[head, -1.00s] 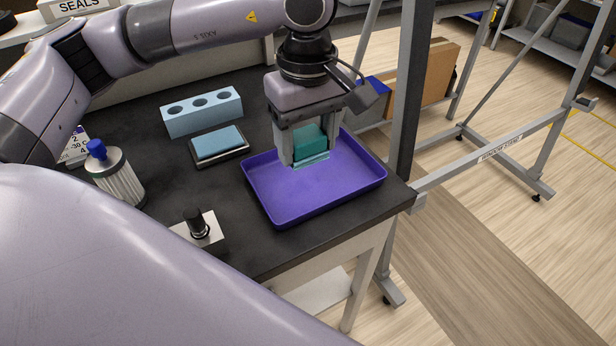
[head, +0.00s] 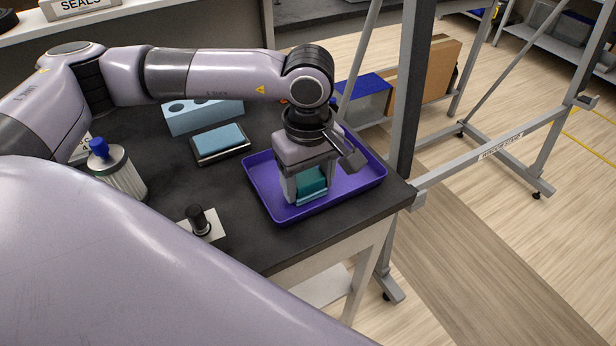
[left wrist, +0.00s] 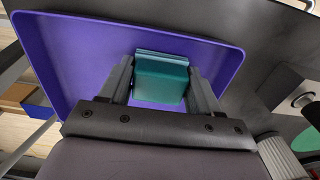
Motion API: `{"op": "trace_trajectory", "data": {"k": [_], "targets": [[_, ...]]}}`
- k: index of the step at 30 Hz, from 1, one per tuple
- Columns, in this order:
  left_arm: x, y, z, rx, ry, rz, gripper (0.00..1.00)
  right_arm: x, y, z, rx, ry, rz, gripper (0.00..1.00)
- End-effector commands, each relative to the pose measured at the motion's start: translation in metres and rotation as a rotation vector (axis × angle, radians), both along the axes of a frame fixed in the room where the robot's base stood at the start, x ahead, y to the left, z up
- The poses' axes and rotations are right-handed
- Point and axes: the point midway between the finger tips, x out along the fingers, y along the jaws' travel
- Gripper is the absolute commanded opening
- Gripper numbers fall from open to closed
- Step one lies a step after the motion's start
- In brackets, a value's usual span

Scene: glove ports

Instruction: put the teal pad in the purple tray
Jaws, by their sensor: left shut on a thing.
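The teal pad (head: 311,182) is a small block with a lighter blue layer on its lower edge. My left gripper (head: 308,194) points down and is shut on it, one finger on each side. The pad also shows between the fingers in the left wrist view (left wrist: 160,82). The purple tray (head: 262,177) lies on the dark bench near its right corner. The pad is within the tray's outline, low over its floor; I cannot tell whether it touches. The tray also fills much of the left wrist view (left wrist: 85,55). My right gripper is not in view.
A light blue pad (head: 219,138) sits on a dark base left of the tray. Behind it is a blue block with holes (head: 205,117). A blue-capped jar (head: 117,172) and a black knob on a plate (head: 198,219) stand further left. A grey frame post (head: 408,100) rises right of the tray.

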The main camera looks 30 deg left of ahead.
Motion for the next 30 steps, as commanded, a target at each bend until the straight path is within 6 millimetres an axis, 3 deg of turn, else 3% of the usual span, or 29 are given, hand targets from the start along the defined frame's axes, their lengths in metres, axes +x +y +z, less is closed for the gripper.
{"op": "trace_trajectory", "data": {"k": [2,3,5,18,30], "targets": [[0.000,0.000,-0.004,0.000,0.000,0.000,0.30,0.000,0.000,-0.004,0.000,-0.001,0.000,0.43],[0.000,0.000,-0.002,0.000,0.000,0.000,0.72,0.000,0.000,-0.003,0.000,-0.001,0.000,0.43],[0.000,0.000,-0.002,0.001,0.001,-0.001,0.88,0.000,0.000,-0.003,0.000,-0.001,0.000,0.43],[0.001,0.000,0.007,-0.001,-0.002,0.000,0.88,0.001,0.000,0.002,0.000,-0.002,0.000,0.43],[0.000,-0.001,0.089,-0.002,-0.003,-0.001,0.88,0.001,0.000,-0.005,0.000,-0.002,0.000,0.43]]}}
